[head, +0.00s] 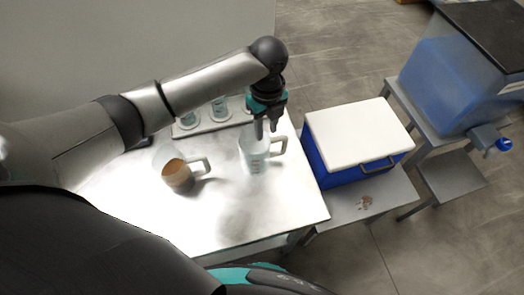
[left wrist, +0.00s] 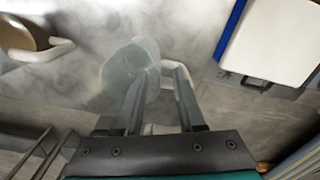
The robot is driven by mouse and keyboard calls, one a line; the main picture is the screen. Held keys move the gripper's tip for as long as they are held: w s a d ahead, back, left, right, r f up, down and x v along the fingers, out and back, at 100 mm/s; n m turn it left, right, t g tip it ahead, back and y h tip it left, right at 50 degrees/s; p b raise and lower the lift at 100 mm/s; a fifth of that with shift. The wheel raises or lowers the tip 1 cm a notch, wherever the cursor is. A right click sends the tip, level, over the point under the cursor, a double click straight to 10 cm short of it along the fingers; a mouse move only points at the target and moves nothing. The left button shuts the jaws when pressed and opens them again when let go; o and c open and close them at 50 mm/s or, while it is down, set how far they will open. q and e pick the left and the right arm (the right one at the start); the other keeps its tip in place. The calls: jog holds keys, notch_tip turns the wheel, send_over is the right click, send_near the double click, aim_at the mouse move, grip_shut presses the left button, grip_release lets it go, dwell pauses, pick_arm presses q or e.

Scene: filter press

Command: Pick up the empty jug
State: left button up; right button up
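The empty jug (head: 252,158) is clear, with a pale handle (head: 279,146) on its right side, and stands upright on the metal table. My left gripper (head: 266,132) points down over the jug's rim on the handle side. In the left wrist view the jug (left wrist: 118,76) shows below the fingers. The two fingers of my left gripper (left wrist: 160,82) are apart, one over the jug's body and one by the handle. I cannot tell whether they touch it. A second jug (head: 178,176) with brown contents stands to the left. My right gripper is not in view.
A rack (head: 212,123) with clear glasses stands behind the jugs. A blue cooler (head: 340,165) with a white lid sits on a low stand right of the table. A blue water tank (head: 450,85) with a tap stands farther right. The table's front is clear.

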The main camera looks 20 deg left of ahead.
aim_at(266, 145)
pick_arm(q)
notch_tip(266, 145, down, 8)
jog(key=shift+s+r+b, duration=0.1)
jog(key=shift+r+b, duration=0.15)
jog(key=shift+b, duration=0.15)
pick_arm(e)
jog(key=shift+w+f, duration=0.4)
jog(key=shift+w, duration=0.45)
pick_arm(q)
grip_shut()
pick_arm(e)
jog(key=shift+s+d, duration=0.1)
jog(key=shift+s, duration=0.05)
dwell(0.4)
